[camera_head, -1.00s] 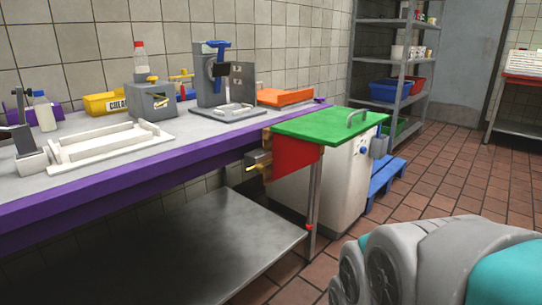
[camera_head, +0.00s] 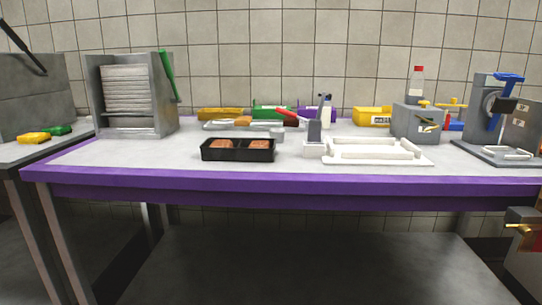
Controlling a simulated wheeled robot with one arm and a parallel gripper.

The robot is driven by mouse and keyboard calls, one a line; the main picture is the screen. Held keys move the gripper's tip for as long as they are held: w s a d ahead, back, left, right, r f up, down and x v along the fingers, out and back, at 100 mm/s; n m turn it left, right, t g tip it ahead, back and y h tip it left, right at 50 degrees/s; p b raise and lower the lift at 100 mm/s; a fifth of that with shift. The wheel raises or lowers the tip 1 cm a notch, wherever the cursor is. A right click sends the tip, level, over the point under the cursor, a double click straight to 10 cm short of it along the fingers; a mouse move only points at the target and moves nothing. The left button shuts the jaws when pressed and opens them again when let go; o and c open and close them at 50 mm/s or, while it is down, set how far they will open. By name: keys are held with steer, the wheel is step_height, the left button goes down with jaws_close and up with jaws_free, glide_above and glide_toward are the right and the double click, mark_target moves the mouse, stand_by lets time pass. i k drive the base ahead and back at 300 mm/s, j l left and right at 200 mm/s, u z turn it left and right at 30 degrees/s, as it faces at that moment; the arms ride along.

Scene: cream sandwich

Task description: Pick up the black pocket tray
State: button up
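The black pocket tray (camera_head: 238,155) sits upright on the light top of the purple-edged table (camera_head: 270,179), left of the middle and close to the front edge. It has two compartments side by side, each with a brown item inside. Nothing covers the tray. My gripper is not in view, so its distance from the tray and whether it is open or shut do not show.
A white frame tray (camera_head: 375,153) and a small grey device (camera_head: 316,130) stand right of the black tray. A grey rack (camera_head: 130,95) stands left. Yellow (camera_head: 220,114) and green (camera_head: 272,112) bins stand behind. The tabletop left of the tray is clear.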

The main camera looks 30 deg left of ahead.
mark_target(241, 152)
steer(key=u, duration=1.5)
steer(key=i+j+z, duration=0.1)
steer(key=j, duration=0.5)
steer(key=i+z, duration=0.05)
